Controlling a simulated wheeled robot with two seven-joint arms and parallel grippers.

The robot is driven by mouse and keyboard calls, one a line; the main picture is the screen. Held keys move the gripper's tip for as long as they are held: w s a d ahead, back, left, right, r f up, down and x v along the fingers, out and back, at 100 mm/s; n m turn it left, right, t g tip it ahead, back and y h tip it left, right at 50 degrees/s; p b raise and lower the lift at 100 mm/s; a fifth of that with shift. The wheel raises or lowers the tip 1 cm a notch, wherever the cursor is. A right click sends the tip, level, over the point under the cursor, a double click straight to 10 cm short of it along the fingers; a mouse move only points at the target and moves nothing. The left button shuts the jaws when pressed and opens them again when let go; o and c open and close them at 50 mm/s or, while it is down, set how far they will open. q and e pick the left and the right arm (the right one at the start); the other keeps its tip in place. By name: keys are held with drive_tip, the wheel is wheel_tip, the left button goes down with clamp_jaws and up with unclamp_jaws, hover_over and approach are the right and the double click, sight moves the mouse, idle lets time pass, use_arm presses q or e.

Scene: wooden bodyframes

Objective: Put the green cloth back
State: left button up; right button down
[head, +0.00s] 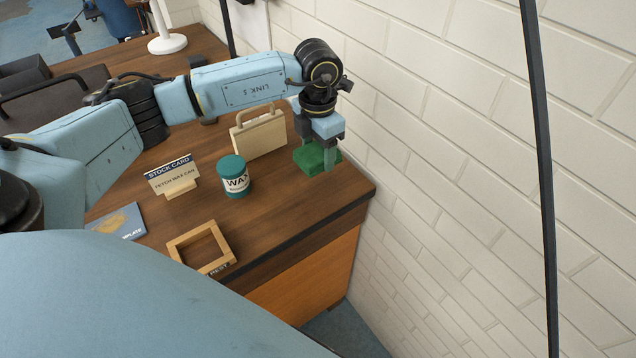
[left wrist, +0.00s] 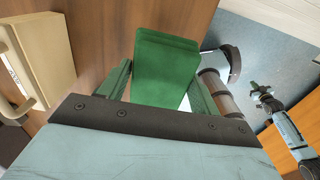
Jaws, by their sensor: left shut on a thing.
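The green cloth (head: 308,158) is a folded block at the back right corner of the wooden desk, near the wall. My left gripper (head: 326,160) points down and is shut on it. In the left wrist view the cloth (left wrist: 165,70) sits between the two fingers, its top face showing. I cannot tell whether the cloth touches the desk or is held just above it.
A beige case with a handle (head: 258,134) stands left of the cloth. A wax can (head: 234,178), a stock card (head: 174,177) and a wooden frame marked REST (head: 201,247) are nearer. The white brick wall (head: 440,160) is close on the right.

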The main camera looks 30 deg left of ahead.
sight(318, 188)
use_arm(q)
wheel_tip(318, 188, down, 9)
drive_tip(key=shift+f, duration=0.1)
idle(0.3)
drive_tip(key=shift+f, duration=0.15)
drive_tip(key=o, duration=1)
drive_tip(key=shift+c, duration=0.2)
wheel_tip(318, 188, up, 12)
drive_tip(key=shift+r, duration=0.2)
